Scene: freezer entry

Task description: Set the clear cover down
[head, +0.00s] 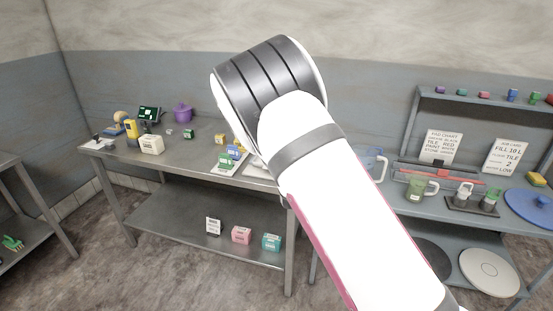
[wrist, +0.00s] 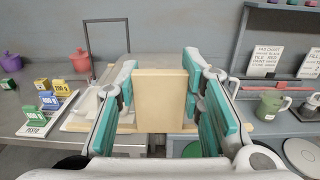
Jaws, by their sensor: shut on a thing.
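My gripper (wrist: 160,98) shows in the wrist view with its teal fingers shut on a tan upright block (wrist: 160,102). The block looks like the grip of the clear cover. A faint, see-through box shape, the clear cover (wrist: 112,68), shows behind the block, with pale edges. Its lower edge is hard to make out, so I cannot tell whether it touches anything beneath. A pale tray or board (wrist: 76,122) lies on the bench under and left of the fingers. In the head view my arm hides the gripper and the cover.
A green jug (head: 418,189) and a blue disc (head: 530,206) stand on the right bench. A thin dark frame (wrist: 85,38) rises behind.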

